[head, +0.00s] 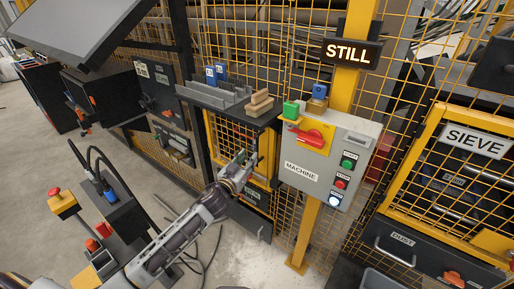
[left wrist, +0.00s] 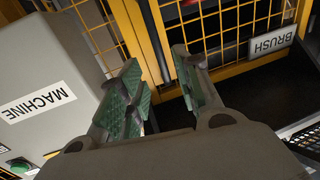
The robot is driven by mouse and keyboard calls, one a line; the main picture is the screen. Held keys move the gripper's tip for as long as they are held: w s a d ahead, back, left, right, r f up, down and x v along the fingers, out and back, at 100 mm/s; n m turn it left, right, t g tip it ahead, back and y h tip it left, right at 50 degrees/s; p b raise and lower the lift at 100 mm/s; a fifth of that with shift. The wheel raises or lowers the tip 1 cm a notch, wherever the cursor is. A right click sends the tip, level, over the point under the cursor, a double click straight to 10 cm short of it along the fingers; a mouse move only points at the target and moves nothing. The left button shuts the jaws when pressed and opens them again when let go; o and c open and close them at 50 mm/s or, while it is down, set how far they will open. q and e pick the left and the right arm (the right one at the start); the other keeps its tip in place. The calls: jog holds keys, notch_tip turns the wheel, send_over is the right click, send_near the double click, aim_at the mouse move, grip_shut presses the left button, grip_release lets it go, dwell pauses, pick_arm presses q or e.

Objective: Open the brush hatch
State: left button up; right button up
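The brush hatch is a yellow-framed mesh door under the shelf, partly hidden by my left arm in the head view (head: 262,184). In the left wrist view its yellow frame (left wrist: 157,38) stands just beyond my fingertips, and the BRUSH sign (left wrist: 272,42) is at the right. My left gripper (head: 245,160) is in front of the hatch, left of the machine box; the left wrist view (left wrist: 160,80) shows its two green-padded fingers apart with nothing held between them. I cannot tell whether a finger touches the frame. My right gripper is not in view.
The grey MACHINE box (head: 326,160), with a red switch and buttons, is close on the right. The shelf (head: 230,108) with wooden blocks overhangs the hatch. A lit STILL sign (head: 348,53) hangs above. A control stand (head: 115,218) is at left; cables lie on the floor.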

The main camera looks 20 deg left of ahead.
aim_at(257, 147)
pick_arm(q)
jog(key=w, duration=0.5)
jog(key=w+d, duration=0.1)
jog(key=w, duration=0.2)
jog(key=shift+d, duration=0.1)
jog(key=shift+w, duration=0.3)
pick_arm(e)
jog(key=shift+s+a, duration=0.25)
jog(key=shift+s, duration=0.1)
pick_arm(q)
jog(key=c, duration=0.6)
grip_shut()
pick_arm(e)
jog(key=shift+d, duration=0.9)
